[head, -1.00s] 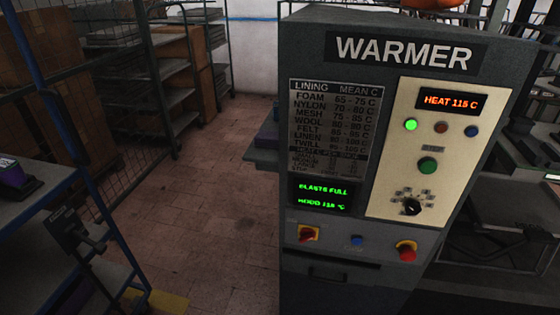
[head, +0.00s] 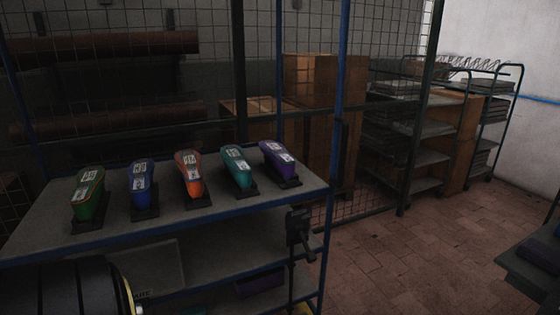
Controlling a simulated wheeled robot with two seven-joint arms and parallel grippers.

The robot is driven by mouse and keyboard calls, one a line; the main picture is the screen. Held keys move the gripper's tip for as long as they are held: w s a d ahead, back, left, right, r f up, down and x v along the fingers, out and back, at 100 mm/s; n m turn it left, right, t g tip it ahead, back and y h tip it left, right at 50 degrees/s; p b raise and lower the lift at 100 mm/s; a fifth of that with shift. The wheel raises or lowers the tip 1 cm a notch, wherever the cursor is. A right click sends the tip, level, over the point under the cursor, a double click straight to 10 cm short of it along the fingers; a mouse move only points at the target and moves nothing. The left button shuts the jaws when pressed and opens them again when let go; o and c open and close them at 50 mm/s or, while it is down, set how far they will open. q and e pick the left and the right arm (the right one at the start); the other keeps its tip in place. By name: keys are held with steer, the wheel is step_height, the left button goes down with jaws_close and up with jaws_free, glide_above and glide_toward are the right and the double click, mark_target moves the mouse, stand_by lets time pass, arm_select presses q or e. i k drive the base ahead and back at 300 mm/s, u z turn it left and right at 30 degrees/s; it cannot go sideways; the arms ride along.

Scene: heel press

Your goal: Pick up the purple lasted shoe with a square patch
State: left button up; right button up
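A purple lasted shoe (head: 286,166) stands on a dark block at the right end of a row on the upper shelf of a blue-framed rack. It has a pale marked patch on top; the patch's shape is too small to tell. To its left in the row stand a teal shoe (head: 239,172), an orange shoe (head: 190,182), a blue shoe (head: 141,190) and a green shoe (head: 87,207), each with a pale patch. Neither of my grippers shows in the head view.
The upper shelf (head: 170,219) has bare room in front of the shoes. A dark device (head: 297,228) stands at the rack's right front corner. A purple thing (head: 258,281) lies lower down. A wire mesh fence is behind; open tiled floor (head: 400,265) is to the right.

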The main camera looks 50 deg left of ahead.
mark_target(284, 162)
steer(key=u, duration=0.9)
steer(key=i, duration=1.35)
steer(key=z, duration=0.25)
